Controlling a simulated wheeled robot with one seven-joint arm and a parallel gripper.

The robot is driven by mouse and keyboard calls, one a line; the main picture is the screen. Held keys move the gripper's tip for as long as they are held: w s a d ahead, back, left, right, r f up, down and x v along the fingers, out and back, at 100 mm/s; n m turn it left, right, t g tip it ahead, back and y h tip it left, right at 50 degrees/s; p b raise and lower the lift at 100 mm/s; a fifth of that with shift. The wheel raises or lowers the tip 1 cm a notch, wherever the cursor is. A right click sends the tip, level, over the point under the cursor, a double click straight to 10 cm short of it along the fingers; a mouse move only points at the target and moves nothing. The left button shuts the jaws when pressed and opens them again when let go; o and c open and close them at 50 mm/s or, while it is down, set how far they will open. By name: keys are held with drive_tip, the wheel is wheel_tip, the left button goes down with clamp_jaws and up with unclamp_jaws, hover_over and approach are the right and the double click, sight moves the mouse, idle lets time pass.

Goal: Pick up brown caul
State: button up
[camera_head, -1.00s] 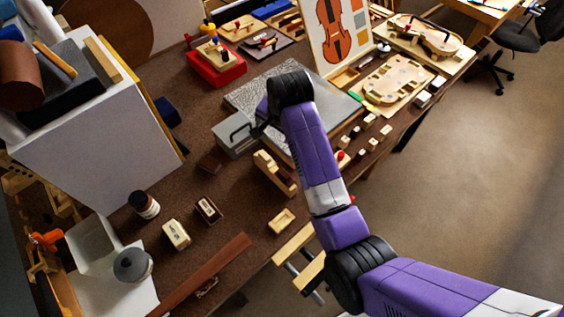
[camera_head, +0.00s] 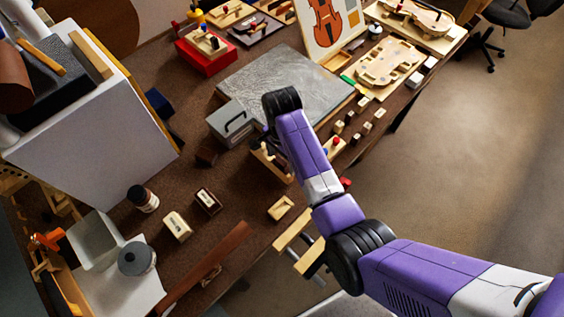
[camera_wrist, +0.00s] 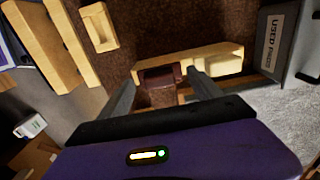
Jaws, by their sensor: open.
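The brown caul (camera_wrist: 158,76) is a small dark reddish-brown block in the wrist view. It sits at a pale wooden rack (camera_wrist: 195,62), left of a cream block (camera_wrist: 226,66). My gripper (camera_wrist: 163,78) is open, its two grey fingers on either side of the brown caul. I cannot tell whether either finger touches it. In the head view my wrist (camera_head: 283,104) is above the rack (camera_head: 270,165) and hides the gripper and most of what is under it.
A dark brown block (camera_head: 207,152) lies near the box. A small pale block (camera_wrist: 99,27) and wooden bars (camera_wrist: 68,40) are on the left in the wrist view.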

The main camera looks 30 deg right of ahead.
drive_tip(key=shift+f, duration=0.4)
drive_tip(key=shift+c, duration=0.4)
drive_tip(key=c, duration=1.1)
drive_tip(key=shift+o, duration=0.2)
drive_tip(key=shift+r, duration=0.15)
